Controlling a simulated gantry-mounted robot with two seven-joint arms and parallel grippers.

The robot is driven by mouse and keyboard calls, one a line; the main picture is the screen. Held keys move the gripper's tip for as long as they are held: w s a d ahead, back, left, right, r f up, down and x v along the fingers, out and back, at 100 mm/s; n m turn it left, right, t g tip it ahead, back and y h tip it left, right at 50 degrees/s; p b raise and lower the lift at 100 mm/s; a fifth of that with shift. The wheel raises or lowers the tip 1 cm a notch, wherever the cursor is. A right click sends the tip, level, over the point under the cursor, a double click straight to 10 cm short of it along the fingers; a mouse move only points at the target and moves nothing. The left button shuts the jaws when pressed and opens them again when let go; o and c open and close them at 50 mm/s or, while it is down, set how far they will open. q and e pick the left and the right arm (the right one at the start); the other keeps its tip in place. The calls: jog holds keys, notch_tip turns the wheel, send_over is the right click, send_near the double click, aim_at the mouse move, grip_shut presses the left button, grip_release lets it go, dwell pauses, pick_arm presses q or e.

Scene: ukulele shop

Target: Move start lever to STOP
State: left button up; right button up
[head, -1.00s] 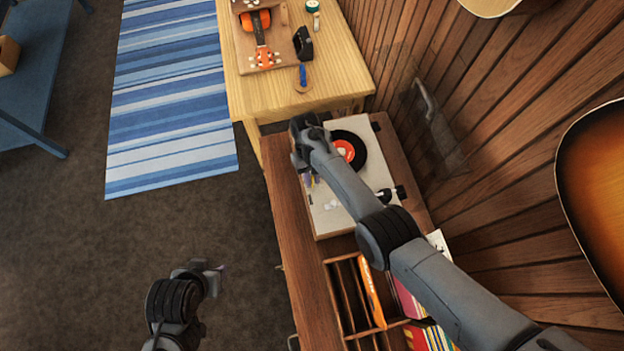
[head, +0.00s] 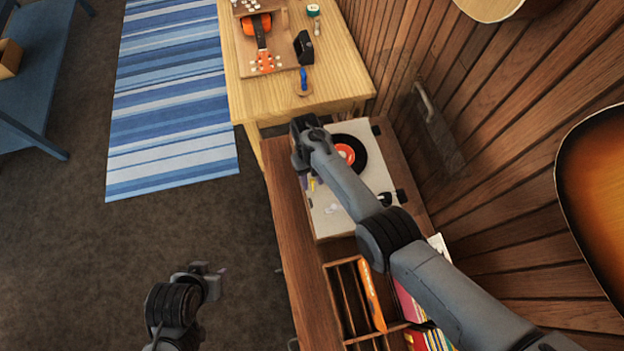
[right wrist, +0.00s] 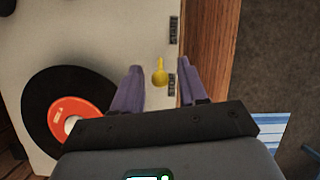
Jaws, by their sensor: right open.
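The start lever is a small yellow lever (right wrist: 159,73) on the record player's pale top. In the right wrist view it lies between the two purple fingers of my right gripper (right wrist: 158,88), with gaps on both sides. Its rounded end points toward the gripper and lies beside the lower of two dark labels, whose lettering is too small to read surely. In the head view the lever (head: 312,185) shows as a yellow speck beside my right gripper (head: 306,180). The right gripper is open. My left gripper (head: 210,270) is over the floor at lower left; its jaw state is unclear.
The record player (head: 330,222) carries a black record (right wrist: 39,95) with a red label. It stands on a wooden cabinet (head: 287,240) with a divided bin of sleeves in front. A wooden wall (head: 480,130) closes the right side. A pale table (head: 345,80) stands behind.

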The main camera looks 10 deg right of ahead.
jog(key=p+v, duration=0.2)
jog(key=v, duration=0.8)
